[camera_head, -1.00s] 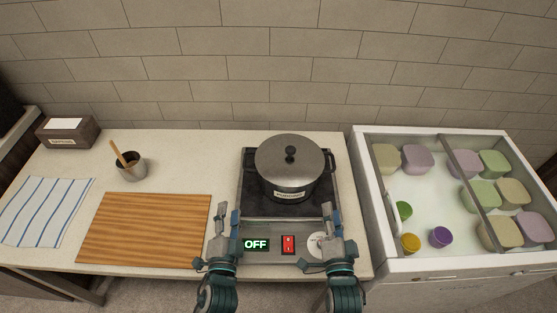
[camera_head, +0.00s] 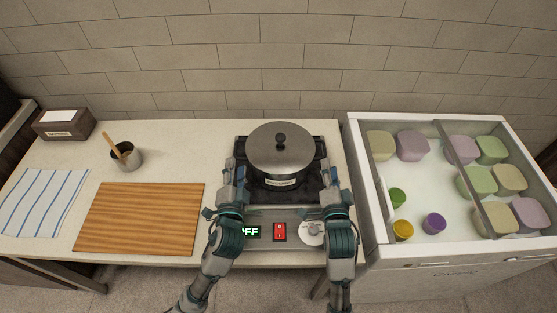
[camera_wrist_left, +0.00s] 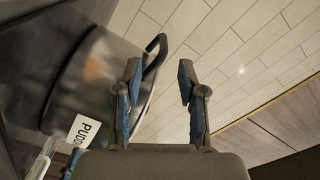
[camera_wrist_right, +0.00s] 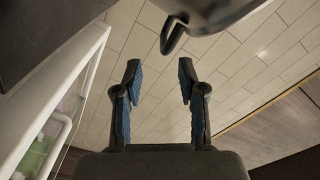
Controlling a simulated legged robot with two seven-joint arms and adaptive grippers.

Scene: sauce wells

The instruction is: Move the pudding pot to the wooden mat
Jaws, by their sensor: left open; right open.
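The pudding pot (camera_head: 281,152) is a dark metal pot with a steel lid and black knob, standing on the black stove (camera_head: 262,198). The wooden mat (camera_head: 139,218) lies bare on the counter to the left. My left gripper (camera_head: 238,168) is open at the pot's left side; the pot (camera_wrist_left: 95,85) and its black side handle (camera_wrist_left: 156,50) show beside the fingers in the left wrist view. My right gripper (camera_head: 327,172) is open at the pot's right side; in the right wrist view a dark handle (camera_wrist_right: 172,35) shows ahead of the fingers. Neither gripper holds anything.
The stove front has an OFF display, a red switch (camera_head: 279,232) and a knob (camera_head: 311,232). A striped cloth (camera_head: 42,200), a cup with a wooden utensil (camera_head: 126,157) and a tissue box (camera_head: 64,125) are left. A chest with lidded tubs (camera_head: 384,250) stands right.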

